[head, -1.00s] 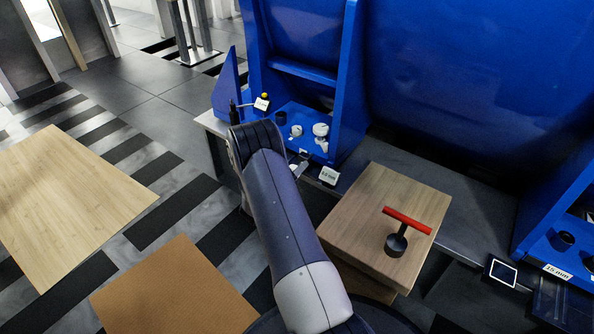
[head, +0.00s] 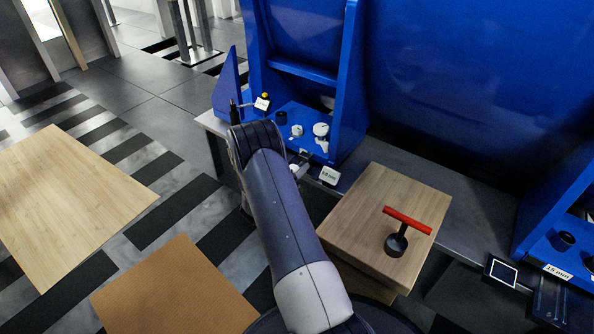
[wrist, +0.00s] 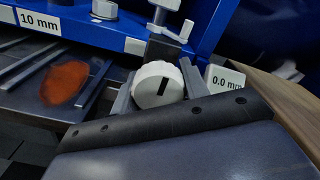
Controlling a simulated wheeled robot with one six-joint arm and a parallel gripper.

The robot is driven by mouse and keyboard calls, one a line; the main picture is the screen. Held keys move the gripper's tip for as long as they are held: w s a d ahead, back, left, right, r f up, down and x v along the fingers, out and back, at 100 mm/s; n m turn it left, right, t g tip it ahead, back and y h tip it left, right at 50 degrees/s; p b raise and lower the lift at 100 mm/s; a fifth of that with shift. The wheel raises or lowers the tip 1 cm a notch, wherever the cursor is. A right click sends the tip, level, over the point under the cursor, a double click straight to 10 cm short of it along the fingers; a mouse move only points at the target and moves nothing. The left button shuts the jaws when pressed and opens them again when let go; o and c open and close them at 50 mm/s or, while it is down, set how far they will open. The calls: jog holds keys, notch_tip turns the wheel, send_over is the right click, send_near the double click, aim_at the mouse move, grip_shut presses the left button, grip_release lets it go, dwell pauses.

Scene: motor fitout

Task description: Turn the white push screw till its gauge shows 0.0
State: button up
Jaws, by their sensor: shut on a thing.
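The white push screw (wrist: 152,92) shows in the wrist view as a round white knob with a black mark on its face. My gripper (wrist: 158,88) is shut on it, with one grey finger on each side. The gauge (wrist: 226,80) is a small white plate just right of the knob and reads 0.0 mm. The gauge also shows in the head view (head: 328,175), where its digits are too small to read surely. My arm hides most of the gripper in the head view.
A wooden block (head: 350,222) with a red-handled black tool (head: 402,229) stands right of my arm. The blue motor frame (head: 347,90) rises behind. A 10 mm label (wrist: 40,21) and grey metal strips (wrist: 40,66) lie left of the knob.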

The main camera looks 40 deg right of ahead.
jog(key=o, duration=1)
jog(key=shift+a, duration=0.1)
jog(key=p+v, duration=0.3)
jog(key=v, duration=0.7)
jog(key=shift+s+a, duration=0.2)
jog(key=shift+a, duration=0.05)
dwell(0.6)
